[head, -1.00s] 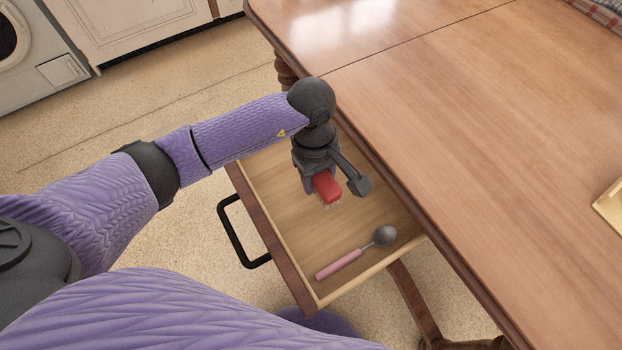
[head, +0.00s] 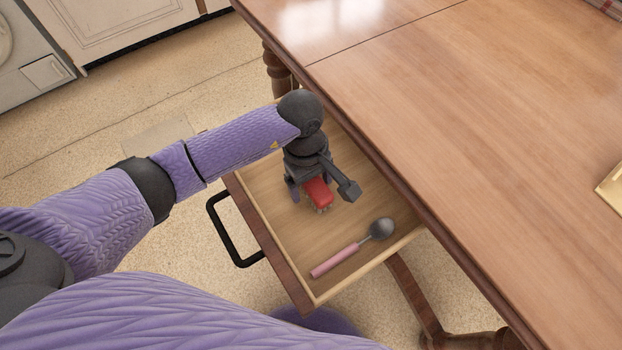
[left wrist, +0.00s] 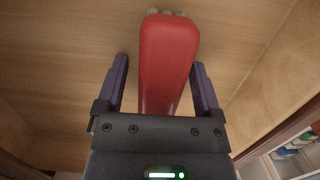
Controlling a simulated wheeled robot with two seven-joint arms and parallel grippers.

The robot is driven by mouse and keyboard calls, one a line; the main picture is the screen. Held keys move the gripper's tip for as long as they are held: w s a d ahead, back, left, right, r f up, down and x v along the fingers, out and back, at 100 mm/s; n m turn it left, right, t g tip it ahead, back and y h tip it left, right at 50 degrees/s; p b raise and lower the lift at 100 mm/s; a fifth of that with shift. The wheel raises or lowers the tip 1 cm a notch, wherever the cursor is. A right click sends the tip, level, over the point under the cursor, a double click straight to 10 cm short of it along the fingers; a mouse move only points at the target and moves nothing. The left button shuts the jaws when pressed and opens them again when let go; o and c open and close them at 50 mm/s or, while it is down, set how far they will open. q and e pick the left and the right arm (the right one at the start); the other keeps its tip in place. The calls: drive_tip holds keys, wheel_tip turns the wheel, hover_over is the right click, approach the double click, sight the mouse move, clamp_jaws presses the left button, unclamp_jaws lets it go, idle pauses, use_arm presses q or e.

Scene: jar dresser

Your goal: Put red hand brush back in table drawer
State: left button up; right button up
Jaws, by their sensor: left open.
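The red hand brush (head: 319,192) is in the open table drawer (head: 262,221), bristles downward, appearing to rest on the drawer floor. Its red back also fills the middle of the left wrist view (left wrist: 166,62). My left gripper (head: 306,190) is over the brush inside the drawer. Its fingers are open, one on each side of the brush with visible gaps in the left wrist view (left wrist: 160,82). Part of the brush is hidden under the gripper. My right gripper is not in view.
A scoop with a pink handle (head: 334,261) lies in the drawer's near part. The drawer has a black handle (head: 226,234). The wooden table top (head: 450,110) is beside the arm, mostly clear, with a tray edge (head: 609,188) at the right.

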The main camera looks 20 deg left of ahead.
use_arm(q)
drive_tip(key=r+p, duration=0.1)
drive_tip(key=r, duration=0.3)
drive_tip(key=a+r+p, duration=0.1)
drive_tip(key=r+p, duration=0.1)
drive_tip(key=r, duration=0.1)
drive_tip(key=w+r+p, duration=0.1)
drive_tip(key=r, duration=0.3)
drive_tip(key=shift+a+r+p, duration=0.2)
drive_tip(key=shift+r+p, duration=0.1)
drive_tip(key=shift+p, duration=0.05)
drive_tip(key=shift+r, duration=0.25)
